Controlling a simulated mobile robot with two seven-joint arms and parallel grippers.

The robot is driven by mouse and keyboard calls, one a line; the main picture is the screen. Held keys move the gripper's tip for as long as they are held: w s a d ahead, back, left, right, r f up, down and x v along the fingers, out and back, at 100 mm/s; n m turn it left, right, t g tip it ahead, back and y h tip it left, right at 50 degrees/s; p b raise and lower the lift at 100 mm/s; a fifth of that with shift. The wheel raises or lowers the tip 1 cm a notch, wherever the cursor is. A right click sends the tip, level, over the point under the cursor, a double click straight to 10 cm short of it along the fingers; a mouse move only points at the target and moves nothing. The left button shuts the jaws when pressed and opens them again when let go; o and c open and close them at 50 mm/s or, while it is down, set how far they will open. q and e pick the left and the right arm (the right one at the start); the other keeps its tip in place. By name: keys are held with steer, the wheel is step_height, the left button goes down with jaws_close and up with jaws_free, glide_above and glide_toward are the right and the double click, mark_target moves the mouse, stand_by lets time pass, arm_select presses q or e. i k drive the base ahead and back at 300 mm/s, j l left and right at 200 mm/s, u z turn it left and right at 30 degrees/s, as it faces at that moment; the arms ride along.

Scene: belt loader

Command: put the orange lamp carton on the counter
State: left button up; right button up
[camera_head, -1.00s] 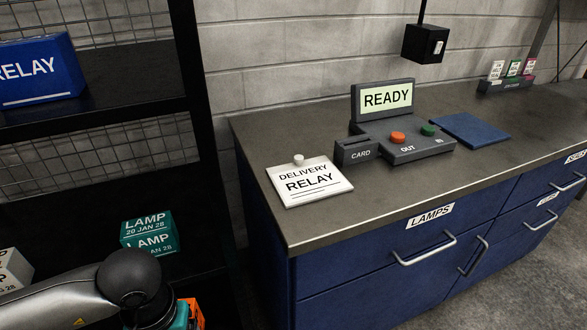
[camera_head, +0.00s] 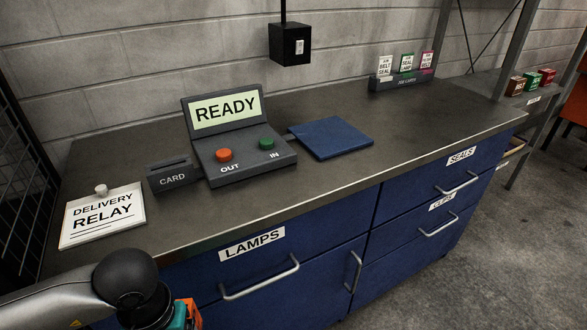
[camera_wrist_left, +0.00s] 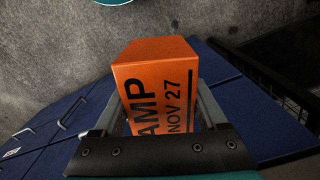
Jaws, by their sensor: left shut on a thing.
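The orange lamp carton (camera_wrist_left: 158,88) is between the fingers of my left gripper (camera_wrist_left: 160,110) in the left wrist view, with "AMP" and "NOV 27" readable on its face. My left gripper is shut on it. In the head view only a bit of the orange carton (camera_head: 194,314) shows at the bottom edge, beside the teal part of my gripper. It is in front of the counter's blue drawer fronts, below the top. The counter (camera_head: 330,185) has a dark grey top with free room near its front edge. My right gripper is not in view.
On the counter stand a console with a READY screen (camera_head: 226,110), a card slot (camera_head: 171,176), a DELIVERY RELAY sign (camera_head: 102,217), a blue mat (camera_head: 331,138) and a job card rack (camera_head: 402,80). A black box (camera_head: 290,45) hangs above. Drawer handles (camera_head: 260,280) stick out in front.

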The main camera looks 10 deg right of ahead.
mark_target(449, 109)
steer(key=i+l, duration=0.1)
steer(key=l, duration=0.35)
steer(key=i+l+z, duration=0.1)
steer(key=l, duration=0.3)
steer(key=i+l, duration=0.1)
steer(key=l, duration=0.35)
steer(key=i+l+z, duration=0.1)
steer(key=l, duration=0.35)
steer(key=i+l, duration=0.15)
steer(key=l, duration=0.25)
steer(key=i+l+z, duration=0.1)
steer(key=l, duration=0.3)
steer(key=i+l, duration=0.2)
steer(key=l, duration=0.2)
steer(key=i+l+z, duration=0.1)
steer(key=l, duration=0.35)
